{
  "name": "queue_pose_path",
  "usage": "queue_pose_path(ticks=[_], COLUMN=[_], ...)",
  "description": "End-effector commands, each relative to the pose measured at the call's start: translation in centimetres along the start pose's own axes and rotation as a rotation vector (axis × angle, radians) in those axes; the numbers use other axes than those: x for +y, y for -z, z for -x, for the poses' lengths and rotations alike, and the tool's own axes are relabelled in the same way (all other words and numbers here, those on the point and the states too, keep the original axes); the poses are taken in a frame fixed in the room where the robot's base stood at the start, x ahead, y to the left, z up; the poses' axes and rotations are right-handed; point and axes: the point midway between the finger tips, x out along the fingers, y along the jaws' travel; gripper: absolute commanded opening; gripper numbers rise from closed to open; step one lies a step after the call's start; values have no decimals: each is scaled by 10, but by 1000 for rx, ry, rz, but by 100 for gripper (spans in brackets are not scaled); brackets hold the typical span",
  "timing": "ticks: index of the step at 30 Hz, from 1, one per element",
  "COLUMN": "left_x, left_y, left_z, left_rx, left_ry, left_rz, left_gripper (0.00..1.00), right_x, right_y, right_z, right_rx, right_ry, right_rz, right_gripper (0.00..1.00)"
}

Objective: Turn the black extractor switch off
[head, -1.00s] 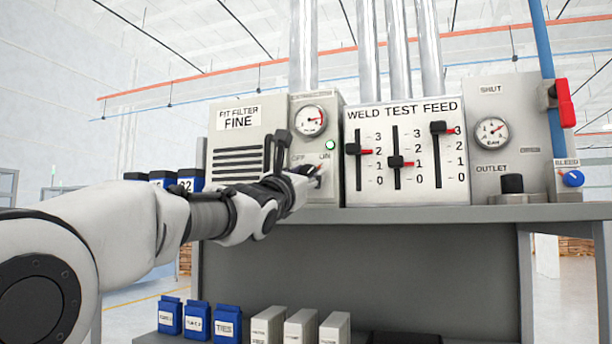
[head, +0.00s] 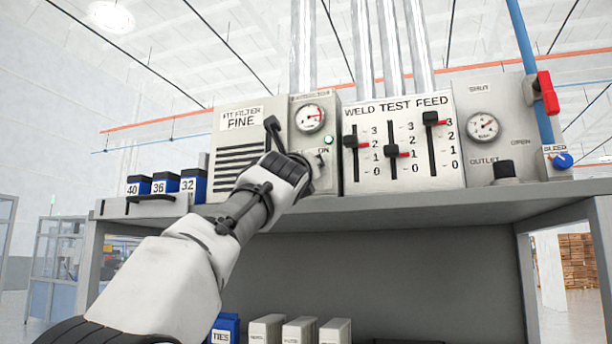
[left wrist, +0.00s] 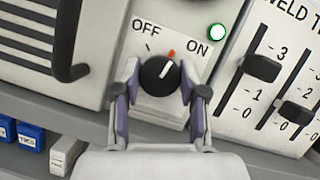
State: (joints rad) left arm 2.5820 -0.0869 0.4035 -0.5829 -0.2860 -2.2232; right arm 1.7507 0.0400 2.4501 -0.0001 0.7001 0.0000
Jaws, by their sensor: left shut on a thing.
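The black extractor switch (left wrist: 158,74) is a round knob between OFF and ON marks in the left wrist view. Its pointer leans up and slightly right, with an orange mark towards the ON side. My left gripper (left wrist: 158,98) has its two fingers on either side of the knob and is shut on it. In the head view my left gripper (head: 305,170) is at the extractor panel (head: 331,105) and hides the knob. The green lamp (head: 328,140) by ON is lit; it also shows in the left wrist view (left wrist: 217,31). My right gripper is not in view.
A black handle (head: 273,128) on the filter box (head: 238,115) stands close to my left gripper. The slider panel (head: 404,145) is just right. Blue boxes (head: 165,185) stand on the shelf at left. A gauge panel (head: 493,128) stands farther right.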

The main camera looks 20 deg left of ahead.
Motion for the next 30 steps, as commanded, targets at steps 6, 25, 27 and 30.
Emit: queue_pose_path(ticks=[6, 25, 27, 30], left_x=[-2, -3, -3, -3], left_y=[2, -1, -1, 0], left_z=[-2, -2, -2, -2], left_rx=[6, 4, 4, 4], left_ry=[-82, -305, -323, -347], left_rz=[187, 723, 770, 826], left_gripper=[7, 7, 7, 7], right_x=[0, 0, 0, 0], right_y=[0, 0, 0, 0], right_z=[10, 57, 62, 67], right_rx=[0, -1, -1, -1], right_ry=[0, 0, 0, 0], right_rz=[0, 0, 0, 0], right_gripper=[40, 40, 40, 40])
